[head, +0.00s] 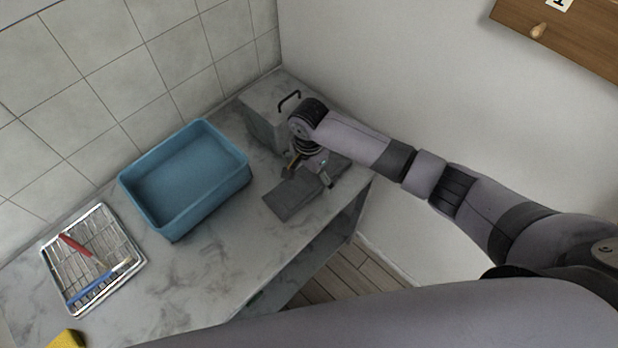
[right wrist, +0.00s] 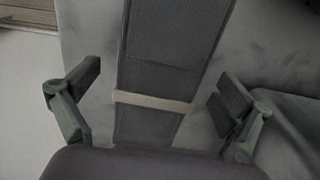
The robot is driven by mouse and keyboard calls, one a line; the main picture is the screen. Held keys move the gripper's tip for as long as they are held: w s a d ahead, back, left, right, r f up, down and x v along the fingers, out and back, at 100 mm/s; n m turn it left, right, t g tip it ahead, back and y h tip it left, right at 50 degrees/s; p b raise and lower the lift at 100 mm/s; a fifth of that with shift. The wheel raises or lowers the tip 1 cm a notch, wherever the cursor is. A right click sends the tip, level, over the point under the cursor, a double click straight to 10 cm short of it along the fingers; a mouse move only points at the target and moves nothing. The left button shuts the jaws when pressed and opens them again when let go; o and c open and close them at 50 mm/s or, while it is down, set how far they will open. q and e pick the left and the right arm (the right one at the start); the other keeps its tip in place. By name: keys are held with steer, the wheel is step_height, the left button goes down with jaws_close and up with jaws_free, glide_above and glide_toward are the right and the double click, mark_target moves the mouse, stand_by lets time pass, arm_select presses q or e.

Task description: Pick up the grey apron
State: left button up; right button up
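The grey apron (head: 292,201) lies folded flat on the marble counter near its front right edge. In the right wrist view the apron (right wrist: 170,60) is a dark grey strip with a pale band (right wrist: 152,101) across it. My right gripper (head: 309,174) is over the apron and hides part of it. In the right wrist view its two fingers (right wrist: 158,97) stand wide apart, one on each side of the apron, with nothing between them gripped. My left gripper is not in view.
A blue basin (head: 190,180) stands left of the apron. A grey box with a black handle (head: 262,120) stands behind my right gripper. A wire rack (head: 117,250) with red and blue-handled tools and a yellow object (head: 68,340) are farther left. Bare counter (head: 215,265) lies in front of the basin.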

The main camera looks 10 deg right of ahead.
steer(key=c, duration=1.4)
steer(key=shift+o, duration=0.2)
steer(key=shift+r, duration=0.15)
